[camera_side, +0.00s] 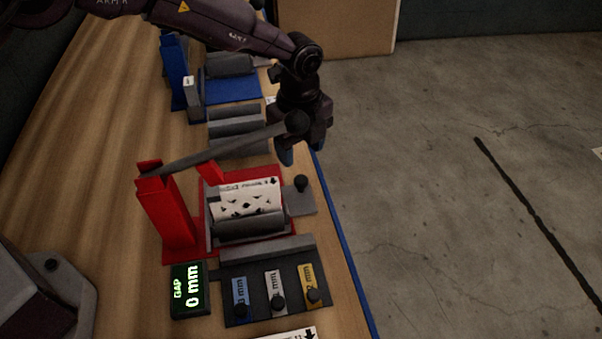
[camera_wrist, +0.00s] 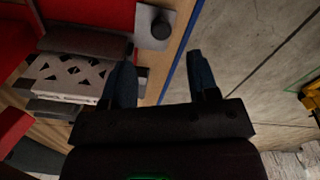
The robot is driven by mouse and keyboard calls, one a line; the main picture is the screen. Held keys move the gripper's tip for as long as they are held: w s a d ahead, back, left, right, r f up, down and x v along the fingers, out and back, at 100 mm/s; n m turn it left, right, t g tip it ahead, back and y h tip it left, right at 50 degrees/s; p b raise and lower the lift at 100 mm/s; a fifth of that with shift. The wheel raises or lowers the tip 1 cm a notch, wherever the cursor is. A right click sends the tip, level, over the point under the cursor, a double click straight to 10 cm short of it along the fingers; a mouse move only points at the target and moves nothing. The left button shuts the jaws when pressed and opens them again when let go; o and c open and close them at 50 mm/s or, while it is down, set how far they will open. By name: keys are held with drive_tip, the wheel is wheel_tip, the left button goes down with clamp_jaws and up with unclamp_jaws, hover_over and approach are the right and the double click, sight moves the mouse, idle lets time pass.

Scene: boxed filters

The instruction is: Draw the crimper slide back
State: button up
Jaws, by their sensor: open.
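The red crimper (camera_side: 166,213) stands on the wooden bench, with a long dark lever (camera_side: 215,152) raised above it, its round end overlapping my gripper in the side view. A white patterned filter piece (camera_side: 247,200) lies in its bed; it also shows in the wrist view (camera_wrist: 68,78). The grey slide (camera_side: 303,202) with a black knob (camera_side: 301,184) sticks out at the crimper's right side. In the wrist view the slide's knob (camera_wrist: 160,25) is beyond the fingertips. My gripper (camera_side: 302,150) is open and empty, fingers pointing down, above and behind the knob. It touches nothing that I can make out.
A gap display (camera_side: 190,290) reads 0 mm. Beside it is a dark tray (camera_side: 238,314) with blue, grey and yellow knobbed gauges. A blue station (camera_side: 175,70) stands farther back. The bench's blue edge (camera_side: 352,290) runs close right of the slide, with open floor beyond.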

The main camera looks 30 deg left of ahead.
sight(300, 178)
wheel_tip(300, 178, down, 8)
drive_tip(key=shift+d+r, duration=0.1)
idle(0.4)
clamp_jaws()
